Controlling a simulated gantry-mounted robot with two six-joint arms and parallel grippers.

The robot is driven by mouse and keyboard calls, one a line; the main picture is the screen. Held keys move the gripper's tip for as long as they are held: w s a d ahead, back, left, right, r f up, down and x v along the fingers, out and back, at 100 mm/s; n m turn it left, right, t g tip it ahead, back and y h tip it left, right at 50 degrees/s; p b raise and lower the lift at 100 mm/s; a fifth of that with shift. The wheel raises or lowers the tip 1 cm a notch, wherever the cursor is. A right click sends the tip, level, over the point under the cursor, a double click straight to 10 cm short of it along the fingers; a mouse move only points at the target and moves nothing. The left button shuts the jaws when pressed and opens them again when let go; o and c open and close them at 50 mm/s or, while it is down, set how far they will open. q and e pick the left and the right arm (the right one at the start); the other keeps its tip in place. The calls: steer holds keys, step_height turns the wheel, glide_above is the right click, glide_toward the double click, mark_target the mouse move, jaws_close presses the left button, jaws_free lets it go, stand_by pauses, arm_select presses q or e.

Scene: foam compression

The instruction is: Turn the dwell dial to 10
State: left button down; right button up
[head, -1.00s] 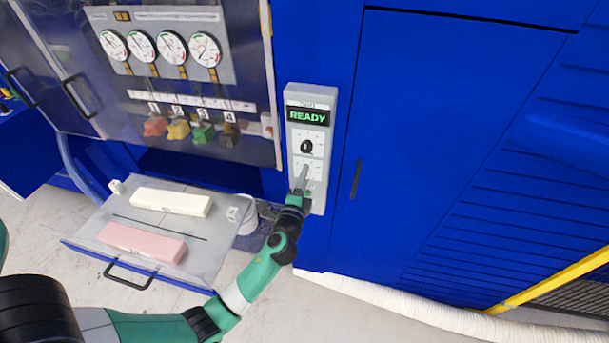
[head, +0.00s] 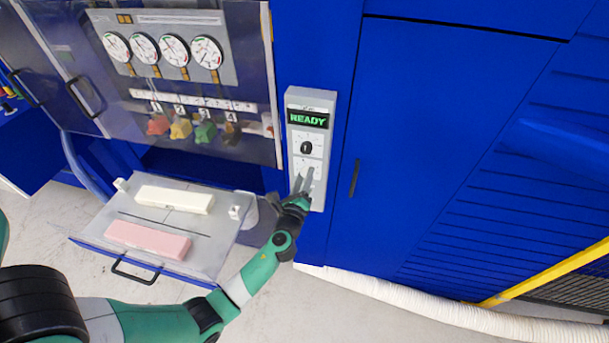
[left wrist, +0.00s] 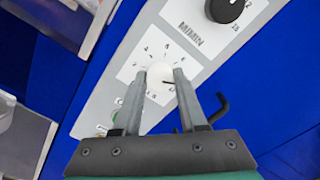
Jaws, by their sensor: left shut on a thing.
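The control box (head: 293,166) on the blue machine front has a READY display (head: 308,119), a black upper dial (head: 306,148) and a lower dial hidden by my gripper in the head view. The left wrist view shows the lower dial as a round white knob (left wrist: 161,92) with a ring of numbers on a white plate. The black dial (left wrist: 226,8) there sits above a label that looks like MM/MIN. My left gripper (head: 304,178) is shut on the white knob, one finger on each side. Its pointer reading is too small to tell. My right gripper is not in view.
An open drawer tray (head: 122,212) holds a white foam block (head: 174,199) and a pink one (head: 147,240) at left. Gauges (head: 161,48) and coloured knobs (head: 181,128) sit behind a clear panel. A door handle (head: 355,178) is right of the box.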

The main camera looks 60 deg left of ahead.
arm_select(q)
steer(key=shift+m, duration=0.5)
steer(key=shift+c, duration=2.2)
jaws_free()
steer(key=v, duration=1.1)
steer(key=shift+s+d+p, duration=0.2)
steer(key=shift+d+p, duration=0.05)
steer(key=shift+p, duration=0.1)
steer(key=shift+r, duration=0.1)
